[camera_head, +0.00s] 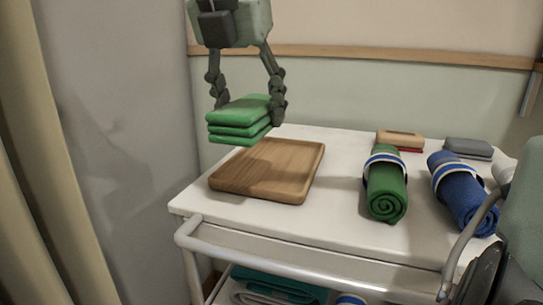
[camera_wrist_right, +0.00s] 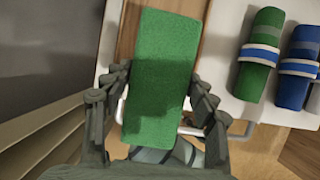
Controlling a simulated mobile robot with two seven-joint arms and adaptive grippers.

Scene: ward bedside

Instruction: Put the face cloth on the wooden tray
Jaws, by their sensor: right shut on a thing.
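The face cloth (camera_head: 239,120) is a green, folded stack held above the far left part of the wooden tray (camera_head: 297,181). My right gripper (camera_head: 246,104) is shut on it, with a finger on either side. In the right wrist view the green cloth (camera_wrist_right: 158,60) lies between the fingers of the right gripper (camera_wrist_right: 157,108) and covers much of the tray. The tray is a flat brown rectangle with a low rim, on the white cart top, and its far left part is hidden by the cloth. My left gripper is not in view.
A green rolled towel (camera_head: 386,190) and a blue rolled towel (camera_head: 462,195), both banded, lie right of the tray. Behind them are a tan folded item (camera_head: 400,139) and a grey one (camera_head: 468,147). A metal rail (camera_head: 300,261) runs along the cart's front.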

